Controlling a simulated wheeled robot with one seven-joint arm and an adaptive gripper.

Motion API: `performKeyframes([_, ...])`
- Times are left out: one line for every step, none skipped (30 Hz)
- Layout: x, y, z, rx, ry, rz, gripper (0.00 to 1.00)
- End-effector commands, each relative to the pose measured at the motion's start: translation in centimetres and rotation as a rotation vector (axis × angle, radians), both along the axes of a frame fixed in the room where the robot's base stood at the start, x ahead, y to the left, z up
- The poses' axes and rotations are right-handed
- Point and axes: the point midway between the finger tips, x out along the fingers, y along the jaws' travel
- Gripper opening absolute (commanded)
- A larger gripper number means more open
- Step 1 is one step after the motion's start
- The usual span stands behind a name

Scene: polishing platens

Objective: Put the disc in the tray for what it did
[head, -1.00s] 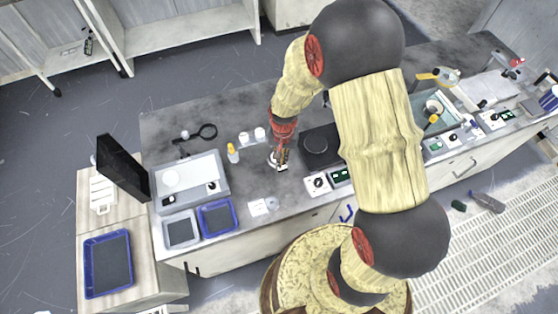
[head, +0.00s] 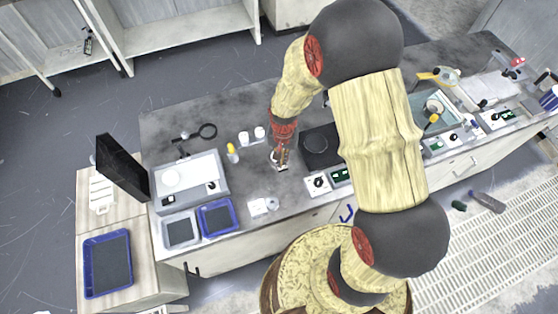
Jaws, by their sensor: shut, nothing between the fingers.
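A small pale disc (head: 272,203) lies near the bench's front edge, beside a white square (head: 257,207), below my gripper in the picture. Another pale round shape (head: 170,178) is on the light top of a grey machine. A blue-rimmed tray (head: 232,229) and a grey-white tray (head: 180,246) stand side by side at the front left of the bench. Another blue tray (head: 87,264) is on the side table. Which disc is meant, I cannot tell.
A yellow-capped bottle (head: 233,153) and white cups (head: 251,137) stand behind and left of my gripper. A black screen (head: 122,166) rises at the left. Bare bench lies between bottle and gripper.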

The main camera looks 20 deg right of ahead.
Motion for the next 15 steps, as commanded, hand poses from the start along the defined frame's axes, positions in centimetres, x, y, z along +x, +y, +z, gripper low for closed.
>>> performKeyframes([0.00,0.00,-0.16,0.000,0.000,0.000,0.00])
performKeyframes([0.00,0.00,-0.21,0.000,0.000,0.000,0.00])
performKeyframes([0.00,0.00,-0.29,0.000,0.000,0.000,0.00])
performKeyframes([0.00,0.00,-0.34,0.000,0.000,0.000,0.00])
performKeyframes([0.00,0.00,-0.39,0.000,0.000,0.000,0.00])
performKeyframes([0.00,0.00,-0.47,0.000,0.000,0.000,0.00])
performKeyframes([0.00,0.00,-0.52,0.000,0.000,0.000,0.00])
performKeyframes([0.00,0.00,-0.57,0.000,0.000,0.000,0.00])
performKeyframes([0.00,0.00,-0.64,0.000,0.000,0.000,0.00])
performKeyframes([0.00,0.00,-0.70,0.000,0.000,0.000,0.00])
performKeyframes([0.00,0.00,-0.75,0.000,0.000,0.000,0.00])
performKeyframes([0.00,0.00,-0.82,0.000,0.000,0.000,0.00])
performKeyframes([0.00,0.00,-0.88,0.000,0.000,0.000,0.00])
performKeyframes([0.00,0.00,-0.93,0.000,0.000,0.000,0.00])
performKeyframes([0.00,0.00,-1.00,0.000,0.000,0.000,0.00])
